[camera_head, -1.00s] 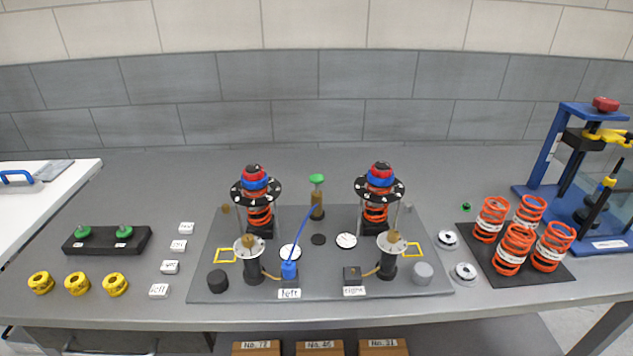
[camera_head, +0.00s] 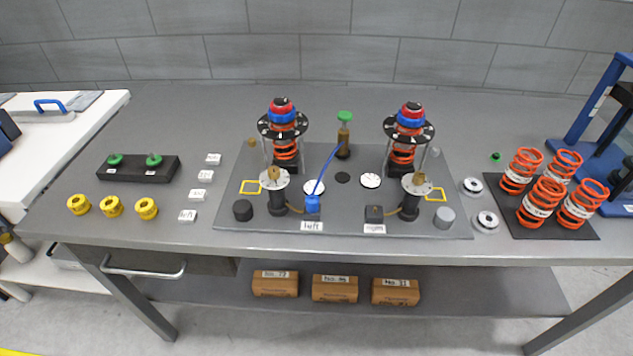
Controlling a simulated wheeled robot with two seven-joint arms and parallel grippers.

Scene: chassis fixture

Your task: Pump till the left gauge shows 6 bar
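The grey chassis fixture board (camera_head: 340,225) lies on the table. A pump with a green knob (camera_head: 344,132) stands upright at its back middle. A blue hose (camera_head: 328,168) runs from the pump to a blue connector (camera_head: 312,204) above the "left" label (camera_head: 312,226). The white left gauge (camera_head: 314,187) lies just behind the connector; its reading is too small to make out. The right gauge (camera_head: 370,180) lies to its right. The left strut (camera_head: 284,135) and right strut (camera_head: 408,135) stand at the back with orange springs. Neither of my grippers shows.
Yellow rings (camera_head: 112,207), a black holder with green knobs (camera_head: 138,168) and white label blocks (camera_head: 199,194) lie left. Orange springs on a black mat (camera_head: 546,222) and a blue press (camera_head: 600,120) stand right. Boxes (camera_head: 335,288) sit on the shelf below.

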